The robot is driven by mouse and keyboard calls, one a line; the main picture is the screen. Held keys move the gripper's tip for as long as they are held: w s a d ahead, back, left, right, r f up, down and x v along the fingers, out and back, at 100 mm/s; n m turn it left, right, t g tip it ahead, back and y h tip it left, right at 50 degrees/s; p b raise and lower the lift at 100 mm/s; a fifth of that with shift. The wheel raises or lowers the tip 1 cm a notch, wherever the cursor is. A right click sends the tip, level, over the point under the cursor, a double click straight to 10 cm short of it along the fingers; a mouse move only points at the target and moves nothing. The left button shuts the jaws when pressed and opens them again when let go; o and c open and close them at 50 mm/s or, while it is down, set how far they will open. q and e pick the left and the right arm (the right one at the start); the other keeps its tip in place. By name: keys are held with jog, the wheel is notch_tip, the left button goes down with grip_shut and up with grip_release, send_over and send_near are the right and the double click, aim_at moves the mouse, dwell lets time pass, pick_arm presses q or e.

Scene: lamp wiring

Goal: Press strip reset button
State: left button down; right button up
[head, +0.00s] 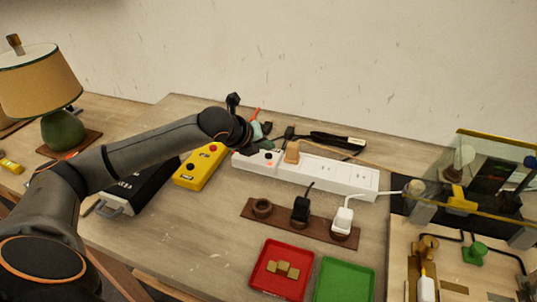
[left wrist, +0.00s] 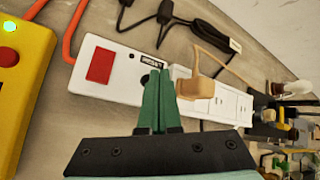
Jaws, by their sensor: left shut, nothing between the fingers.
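The white power strip (head: 335,178) lies on the workbench. In the left wrist view the strip (left wrist: 118,82) shows a red rocker switch (left wrist: 100,65) at its near end and a small dark label (left wrist: 151,61) beside it. My left gripper (head: 262,143) is over the switch end of the strip. In the left wrist view its green fingers (left wrist: 158,72) are shut with nothing between them. The tips are close to the label, and they hide the strip surface behind them. The reset button itself is not clearly visible; I cannot tell whether the tips touch it. My right gripper is not in view.
A tan plug (left wrist: 197,88) sits in the strip next to my fingers. A yellow box (head: 202,167) with buttons stands left of the strip. A brown holder (head: 282,222) with plugs and red and green trays (head: 258,286) are in front. Black cables lie behind.

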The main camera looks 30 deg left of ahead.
pick_arm(q)
jog(key=shift+f, duration=0.2)
jog(key=shift+f+p, duration=0.15)
jog(key=shift+p, duration=0.15)
jog(key=shift+f, duration=0.1)
jog(key=shift+f, duration=0.45)
dwell(0.7)
jog(key=shift+r+p, duration=0.85)
jog(key=shift+p, duration=0.55)
